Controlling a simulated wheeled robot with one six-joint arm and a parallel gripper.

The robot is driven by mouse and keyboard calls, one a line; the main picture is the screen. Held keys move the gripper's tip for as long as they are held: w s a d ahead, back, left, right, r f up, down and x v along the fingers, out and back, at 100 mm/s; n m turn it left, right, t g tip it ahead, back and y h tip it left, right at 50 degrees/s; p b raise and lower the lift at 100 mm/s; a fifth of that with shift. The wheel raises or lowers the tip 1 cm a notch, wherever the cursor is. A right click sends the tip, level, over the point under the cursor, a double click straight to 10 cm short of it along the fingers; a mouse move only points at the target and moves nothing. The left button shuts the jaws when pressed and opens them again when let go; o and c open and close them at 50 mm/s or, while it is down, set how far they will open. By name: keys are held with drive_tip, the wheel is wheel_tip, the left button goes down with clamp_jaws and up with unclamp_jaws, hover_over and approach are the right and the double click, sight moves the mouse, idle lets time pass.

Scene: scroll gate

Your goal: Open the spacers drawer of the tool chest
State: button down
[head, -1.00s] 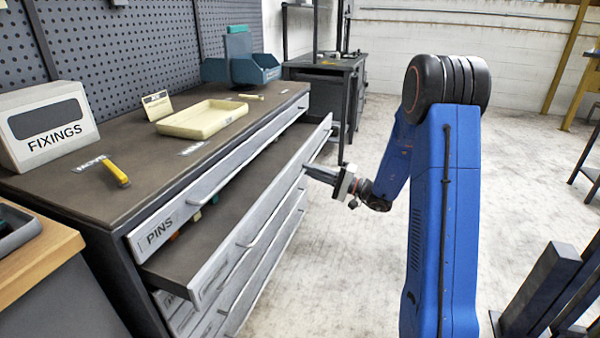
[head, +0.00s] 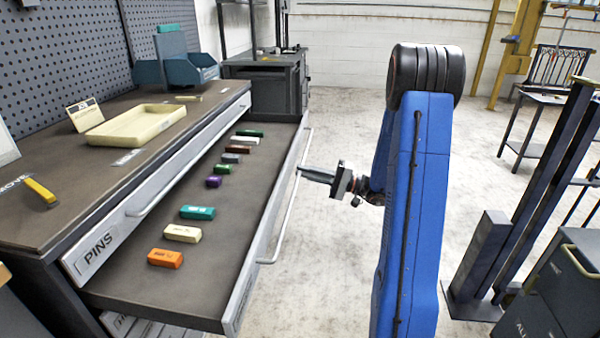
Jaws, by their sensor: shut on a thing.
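The tool chest (head: 88,218) stands at the left. Its top drawer, marked PINS (head: 98,247), is shut. The drawer below it (head: 222,255) is pulled far out and shows a row of several small coloured blocks. Its front is seen almost edge-on, so I cannot read its label. A long bar handle (head: 285,215) runs along that front. My gripper (head: 304,171) is shut on this handle toward its far end, reaching in from the right. The fingertips are small in view.
A cream tray (head: 135,126), a yellow-handled tool (head: 40,190) and blue bins (head: 175,72) are on the chest top. A dark workbench (head: 265,72) stands behind. Bare floor lies right of the drawer. A dark post stand (head: 490,255) and cabinet (head: 560,290) are at the right.

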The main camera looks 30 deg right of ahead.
drive_tip(key=shift+f, duration=0.1)
drive_tip(key=c, duration=1.9)
unclamp_jaws()
drive_tip(key=shift+o, duration=0.2)
drive_tip(key=v, duration=1.7)
drive_tip(key=shift+s+d, duration=0.2)
drive_tip(key=shift+f, duration=0.1)
